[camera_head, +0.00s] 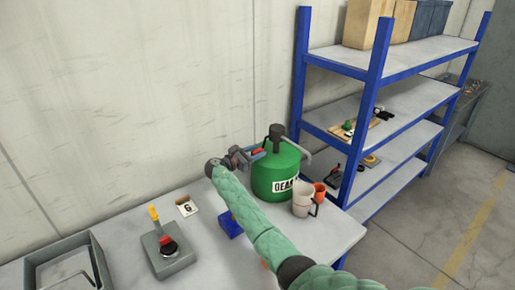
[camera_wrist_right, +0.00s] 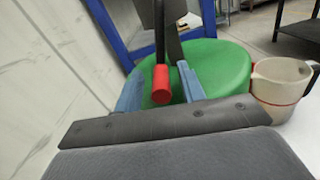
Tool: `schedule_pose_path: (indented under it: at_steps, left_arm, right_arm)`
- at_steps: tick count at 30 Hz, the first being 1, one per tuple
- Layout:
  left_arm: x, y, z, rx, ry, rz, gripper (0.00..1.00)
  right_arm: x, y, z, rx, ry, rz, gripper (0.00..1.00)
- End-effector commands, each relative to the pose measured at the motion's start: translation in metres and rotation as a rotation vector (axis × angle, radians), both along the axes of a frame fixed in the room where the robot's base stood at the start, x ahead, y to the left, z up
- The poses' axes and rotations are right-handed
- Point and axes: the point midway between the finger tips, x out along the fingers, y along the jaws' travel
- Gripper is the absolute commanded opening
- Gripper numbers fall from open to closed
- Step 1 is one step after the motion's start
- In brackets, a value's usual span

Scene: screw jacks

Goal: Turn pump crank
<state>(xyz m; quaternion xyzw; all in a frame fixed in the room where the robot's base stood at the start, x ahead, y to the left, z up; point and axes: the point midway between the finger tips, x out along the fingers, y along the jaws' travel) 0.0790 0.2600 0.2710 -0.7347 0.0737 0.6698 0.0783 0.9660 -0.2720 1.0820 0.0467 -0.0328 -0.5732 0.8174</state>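A green drum (camera_head: 277,178) with a dark pump head (camera_head: 277,130) and a bent grey spout stands on the white table against the wall. In the right wrist view the drum (camera_wrist_right: 225,68) fills the middle behind the fingers. The pump's crank has a red handle (camera_wrist_right: 161,84) on a dark arm. My right gripper (camera_head: 255,154) is at the drum's left side. Its blue fingertips (camera_wrist_right: 160,92) stand either side of the red handle, with a gap showing on both sides, so it looks open around the handle. My left gripper is not in view.
A beige mug (camera_head: 303,199) and an orange cup (camera_head: 320,192) stand close in front of the drum. A blue shelf rack (camera_head: 366,110) stands right.

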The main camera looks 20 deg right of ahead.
Motion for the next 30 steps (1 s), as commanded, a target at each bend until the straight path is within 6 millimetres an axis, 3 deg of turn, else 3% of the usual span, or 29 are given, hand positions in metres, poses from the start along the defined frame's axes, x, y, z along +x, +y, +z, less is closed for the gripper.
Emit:
schedule_pose_path:
  at_steps: [13, 19, 20, 30]
  left_arm:
    - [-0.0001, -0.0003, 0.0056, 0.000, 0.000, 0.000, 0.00]
    - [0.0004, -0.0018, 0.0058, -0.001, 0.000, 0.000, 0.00]
    - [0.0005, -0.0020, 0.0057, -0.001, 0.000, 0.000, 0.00]
    - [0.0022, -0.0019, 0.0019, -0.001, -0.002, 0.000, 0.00]
  right_arm:
    - [0.0037, -0.0101, -0.0010, 0.001, 0.000, 0.001, 0.40]
    - [0.0036, -0.0100, -0.0009, 0.001, 0.000, 0.001, 0.02]
    - [0.0036, -0.0100, -0.0008, 0.001, 0.000, 0.001, 0.00]
    - [0.0081, -0.0100, -0.0023, -0.004, 0.010, 0.001, 0.00]
